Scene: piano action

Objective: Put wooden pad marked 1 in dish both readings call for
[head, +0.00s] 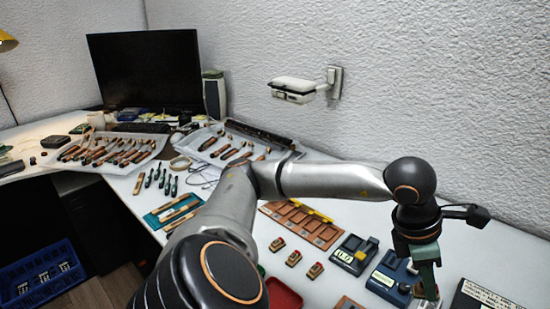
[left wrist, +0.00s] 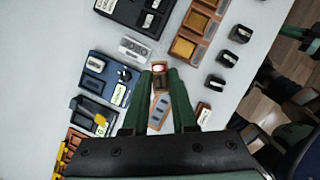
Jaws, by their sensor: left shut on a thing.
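My left gripper (head: 428,285) points down at the right of the bench. In the left wrist view its two green fingers (left wrist: 165,82) are shut on a small brown wooden pad (left wrist: 160,80) with a light and red top; a dark mark on it looks like a 1. In the head view the fingers mostly hide the pad. Just left of the gripper is a blue device (head: 388,274) with a pale label. Farther left is a dark device (head: 353,255) with a yellow part and a lit reading. A red dish (head: 283,293) lies near the front, partly hidden by my arm.
A black labelled box (head: 485,296) is right of the gripper. Trays of tools (head: 108,150) lie farther left. In the left wrist view, a green and black part (left wrist: 298,34) at the right edge is unclear.

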